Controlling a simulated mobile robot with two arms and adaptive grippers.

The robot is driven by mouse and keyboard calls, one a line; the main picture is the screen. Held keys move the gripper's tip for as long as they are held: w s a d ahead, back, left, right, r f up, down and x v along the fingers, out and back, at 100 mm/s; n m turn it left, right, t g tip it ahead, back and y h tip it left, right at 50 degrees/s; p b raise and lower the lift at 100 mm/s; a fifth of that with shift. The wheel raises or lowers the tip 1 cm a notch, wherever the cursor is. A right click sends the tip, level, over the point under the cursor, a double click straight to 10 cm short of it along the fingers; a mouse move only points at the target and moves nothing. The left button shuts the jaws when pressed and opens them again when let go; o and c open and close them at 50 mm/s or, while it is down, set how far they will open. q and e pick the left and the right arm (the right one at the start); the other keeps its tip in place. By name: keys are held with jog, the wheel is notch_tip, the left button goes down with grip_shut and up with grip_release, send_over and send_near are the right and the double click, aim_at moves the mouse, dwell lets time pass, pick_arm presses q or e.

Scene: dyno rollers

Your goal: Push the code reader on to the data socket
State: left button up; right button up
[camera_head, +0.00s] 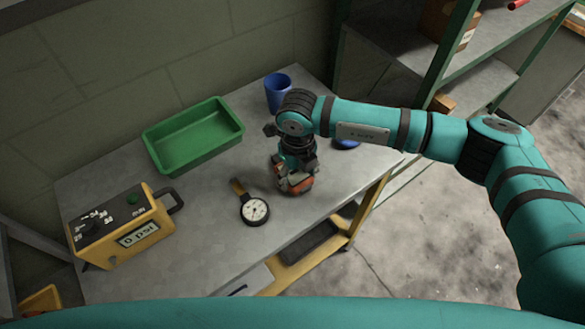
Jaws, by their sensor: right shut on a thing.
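My right gripper (294,180) points down over the right part of the grey workbench (215,258). It is shut on a small orange-red thing (301,185), mostly hidden by the fingers. This may be the code reader, but its shape is too covered to tell. It is at or just above the bench top; I cannot tell whether it touches. I cannot make out a data socket in this view. My left gripper is not in view.
A round dial gauge (255,210) lies close left of my right gripper. A yellow tester box (122,227) with a knob and display stands at left. A green tray (193,137) and a blue cup (278,92) are behind. Green-framed shelves (455,50) stand at back right.

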aim_at(300, 176)
jog(key=shift+c, duration=0.9)
jog(key=shift+r+p, duration=1.35)
jog(key=shift+r, duration=1.7)
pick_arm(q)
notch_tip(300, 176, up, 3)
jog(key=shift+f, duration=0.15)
pick_arm(e)
jog(key=shift+d+r+n, duration=0.15)
jog(key=shift+d+n, duration=0.2)
jog(key=shift+n, duration=0.05)
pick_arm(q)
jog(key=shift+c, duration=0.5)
pick_arm(e)
jog(key=s+d+r+n, duration=0.3)
jog(key=d+n, duration=0.2)
jog(key=n, duration=0.4)
jog(key=s+d+r+n, duration=0.2)
jog(key=d+n, duration=0.4)
jog(key=n, duration=0.3)
jog(key=s+d+r+n, duration=0.3)
jog(key=d+n, duration=0.3)
jog(key=n, duration=0.4)
jog(key=shift+s+d+r, duration=0.15)
jog(key=shift+s+r, duration=0.05)
jog(key=shift+r, duration=0.2)
jog(key=shift+s+d+r, duration=0.1)
jog(key=shift+s+r, duration=0.05)
jog(key=shift+r, duration=0.25)
